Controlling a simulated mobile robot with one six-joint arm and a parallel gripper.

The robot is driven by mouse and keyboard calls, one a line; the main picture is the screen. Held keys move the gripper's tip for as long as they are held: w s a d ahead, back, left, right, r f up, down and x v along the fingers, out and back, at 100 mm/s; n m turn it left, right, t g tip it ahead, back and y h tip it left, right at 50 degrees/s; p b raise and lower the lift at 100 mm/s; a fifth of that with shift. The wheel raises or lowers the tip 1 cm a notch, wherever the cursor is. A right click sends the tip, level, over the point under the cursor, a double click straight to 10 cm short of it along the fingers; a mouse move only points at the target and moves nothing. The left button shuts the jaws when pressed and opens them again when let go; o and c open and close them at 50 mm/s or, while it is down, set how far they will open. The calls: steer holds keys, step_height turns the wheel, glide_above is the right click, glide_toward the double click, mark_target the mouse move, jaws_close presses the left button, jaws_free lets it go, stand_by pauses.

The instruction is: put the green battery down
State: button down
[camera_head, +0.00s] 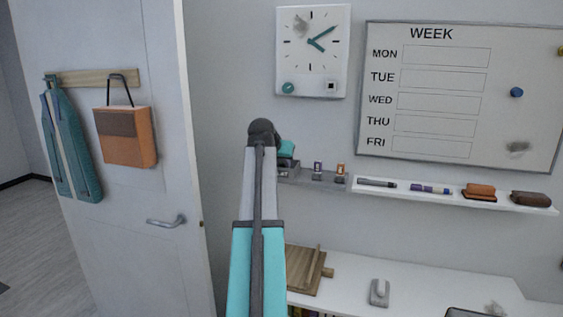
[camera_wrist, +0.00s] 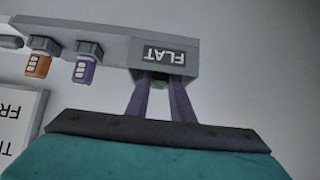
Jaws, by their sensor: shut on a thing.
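A purple battery (camera_head: 318,168) and an orange battery (camera_head: 340,170) stand in holders on the grey wall rack. To the right, a white ledge (camera_head: 470,196) carries markers and erasers. Below, the white desk (camera_head: 420,285) holds a wooden board (camera_head: 303,272) and a small grey object (camera_head: 379,293).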

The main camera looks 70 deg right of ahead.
steer(key=shift+a+f, duration=0.1)
steer(key=shift+f, duration=0.65)
stand_by(0.3)
steer(key=c, duration=1.5)
jaws_free()
steer(key=shift+s, duration=0.1)
steer(key=shift+c, duration=0.2)
steer(key=shift+f, duration=0.1)
steer(key=shift+w+r, duration=0.3)
steer(key=shift+r, duration=0.4)
steer(key=b+v, duration=0.2)
steer(key=v, duration=1)
steer(key=shift+s, duration=0.1)
